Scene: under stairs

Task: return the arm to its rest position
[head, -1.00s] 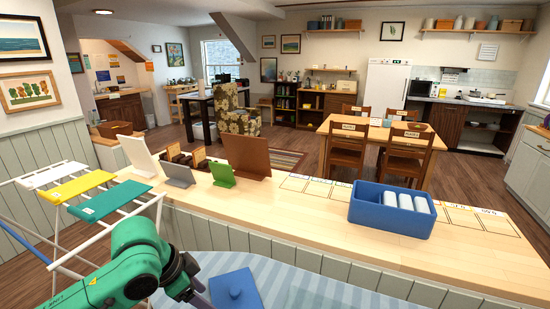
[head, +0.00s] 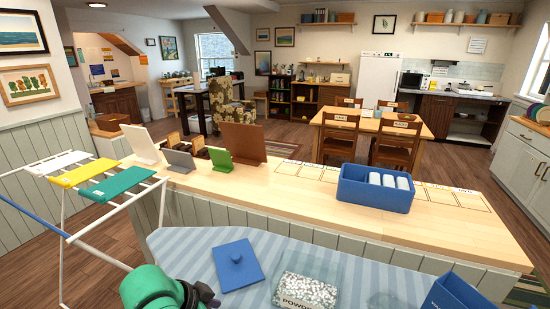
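A green link of my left arm (head: 152,288) shows at the bottom edge, left of centre, with a dark joint (head: 197,296) on its right side. It is low, in front of the striped surface. The fingers of my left gripper are outside the picture, so what they hold cannot be seen. My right arm and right gripper are not in view.
On the striped cloth (head: 205,246) lie a blue lid (head: 237,265), a clear tub of white grains (head: 305,290) and a blue box (head: 455,293). Behind, the wooden counter (head: 300,190) bears a blue bin (head: 372,200). A drying rack (head: 65,212) stands left.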

